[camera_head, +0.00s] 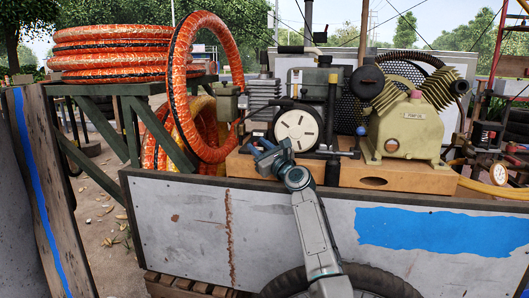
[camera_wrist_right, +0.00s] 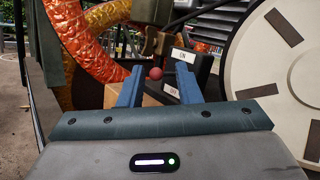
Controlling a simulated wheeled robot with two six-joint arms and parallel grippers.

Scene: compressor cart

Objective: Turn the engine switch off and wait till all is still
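The engine switch (camera_wrist_right: 200,72) is a dark box with white ON and OFF labels in the right wrist view. A small red ball knob (camera_wrist_right: 155,73) shows left of the labels, at a height between them; I cannot tell which setting it stands at. My right gripper (camera_wrist_right: 160,67) is open, and the knob appears between its two blue fingers, with no clear contact. In the head view my right gripper (camera_head: 257,148) is in front of the engine (camera_head: 298,125), at its lower left. My left gripper is not in view.
The round pale engine cover (camera_wrist_right: 280,70) is close on the gripper's right. Orange hose coils (camera_head: 205,85) hang to the left. A beige compressor pump (camera_head: 405,130) stands on the wooden base (camera_head: 420,180) to the right.

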